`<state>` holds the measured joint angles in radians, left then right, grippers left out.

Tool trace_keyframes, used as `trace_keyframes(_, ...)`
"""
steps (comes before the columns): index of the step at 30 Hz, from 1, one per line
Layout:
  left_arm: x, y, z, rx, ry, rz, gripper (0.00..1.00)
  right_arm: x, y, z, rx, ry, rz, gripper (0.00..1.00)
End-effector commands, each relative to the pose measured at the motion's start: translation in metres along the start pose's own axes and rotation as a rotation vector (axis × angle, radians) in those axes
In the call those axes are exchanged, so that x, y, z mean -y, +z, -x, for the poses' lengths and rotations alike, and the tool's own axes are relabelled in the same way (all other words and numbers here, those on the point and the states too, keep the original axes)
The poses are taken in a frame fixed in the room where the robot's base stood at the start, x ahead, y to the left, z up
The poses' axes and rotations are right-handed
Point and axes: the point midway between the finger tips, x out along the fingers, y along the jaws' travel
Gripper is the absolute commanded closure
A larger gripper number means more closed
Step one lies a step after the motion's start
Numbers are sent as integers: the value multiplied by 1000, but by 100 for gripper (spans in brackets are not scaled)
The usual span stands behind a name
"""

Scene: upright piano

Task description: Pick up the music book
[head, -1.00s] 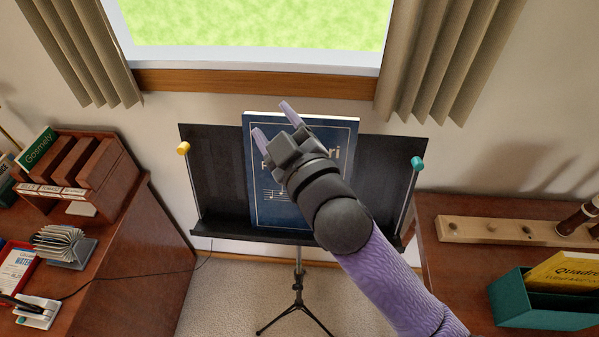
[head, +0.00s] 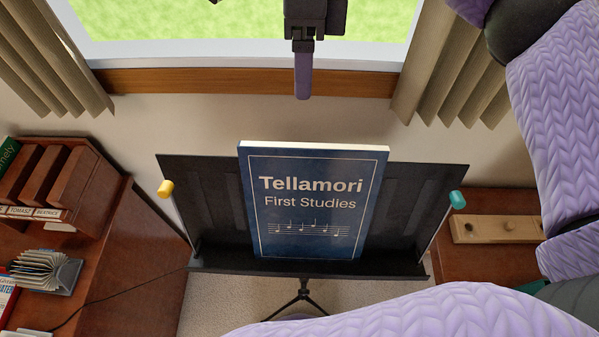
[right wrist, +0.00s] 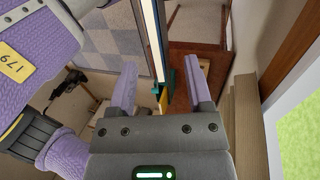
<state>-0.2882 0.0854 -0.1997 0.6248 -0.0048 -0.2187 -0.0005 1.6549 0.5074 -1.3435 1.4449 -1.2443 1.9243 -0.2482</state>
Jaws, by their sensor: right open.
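The music book (head: 310,205) is dark blue, titled "Tellamori First Studies". It leans upright on the black music stand (head: 415,205), its lower edge on the stand's ledge. My right gripper (head: 303,97) points down above the book's top edge, apart from it in the head view. In the right wrist view its two fingers (right wrist: 161,62) are spread apart. The pale page edge of the book (right wrist: 152,40) shows as a strip between the lines of the fingers. I see no contact. My left gripper is not in view.
A yellow clip (head: 165,188) and a teal clip (head: 457,199) sit at the stand's sides. A window sill (head: 240,82) and curtains lie behind. A desk with a wooden organizer (head: 60,190) is at left. A wooden peg rail (head: 495,229) lies at right.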

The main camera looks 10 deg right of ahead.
Motion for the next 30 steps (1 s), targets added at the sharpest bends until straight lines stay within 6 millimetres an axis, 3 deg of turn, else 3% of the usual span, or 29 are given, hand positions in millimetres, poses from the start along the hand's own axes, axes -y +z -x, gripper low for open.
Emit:
trace_keyframes(8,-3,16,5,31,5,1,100,0,-4,-47,-6,2,-1,35)
trace_keyframes(15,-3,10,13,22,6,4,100,1,-12,-90,-4,3,2,35)
trace_keyframes(22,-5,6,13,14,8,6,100,2,-11,-95,-2,1,2,35)
trace_keyframes(30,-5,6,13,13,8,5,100,2,-11,-94,-1,1,2,90)
